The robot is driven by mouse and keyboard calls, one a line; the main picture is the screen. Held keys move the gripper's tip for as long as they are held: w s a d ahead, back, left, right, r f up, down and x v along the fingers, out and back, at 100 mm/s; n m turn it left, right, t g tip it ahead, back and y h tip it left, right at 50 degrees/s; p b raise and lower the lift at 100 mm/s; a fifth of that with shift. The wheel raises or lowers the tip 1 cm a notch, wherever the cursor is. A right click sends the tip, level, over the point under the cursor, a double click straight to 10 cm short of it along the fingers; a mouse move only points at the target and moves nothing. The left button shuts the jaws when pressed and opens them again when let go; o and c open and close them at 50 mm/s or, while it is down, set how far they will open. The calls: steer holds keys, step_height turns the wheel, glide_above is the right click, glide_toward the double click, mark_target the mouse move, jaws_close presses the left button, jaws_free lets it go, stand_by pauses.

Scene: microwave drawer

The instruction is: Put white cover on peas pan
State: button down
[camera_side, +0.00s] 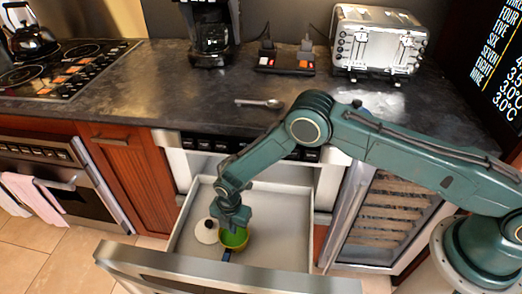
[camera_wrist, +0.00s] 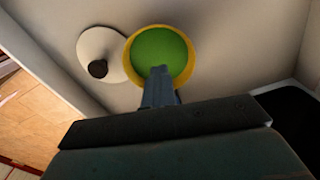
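The pan (camera_side: 234,238) sits in the open drawer, with green peas inside and a yellow rim. It also shows in the wrist view (camera_wrist: 178,52), where its handle is mostly hidden. The white cover (camera_side: 206,232) lies on the drawer floor just left of the pan. In the wrist view the cover (camera_wrist: 97,45) is a round disc with a dark knob, close against or slightly under the pan's rim. My gripper (camera_side: 233,222) is above the pan. In the wrist view its fingers (camera_wrist: 159,76) show as one narrow dark shape over the pan's near edge, so their opening is unclear.
The drawer (camera_side: 285,230) is pulled out, and its floor right of the pan is clear. Its metal front (camera_side: 200,272) is a raised edge. On the counter (camera_side: 150,75) are a spoon (camera_side: 258,103), a toaster (camera_side: 377,45) and a coffee maker (camera_side: 210,35).

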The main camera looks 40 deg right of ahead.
steer(key=s+d+r, duration=0.4)
steer(key=s+r, duration=0.1)
steer(key=s, duration=0.3)
steer(key=shift+d+r, duration=0.15)
steer(key=shift+r, duration=0.25)
stand_by(6.8)
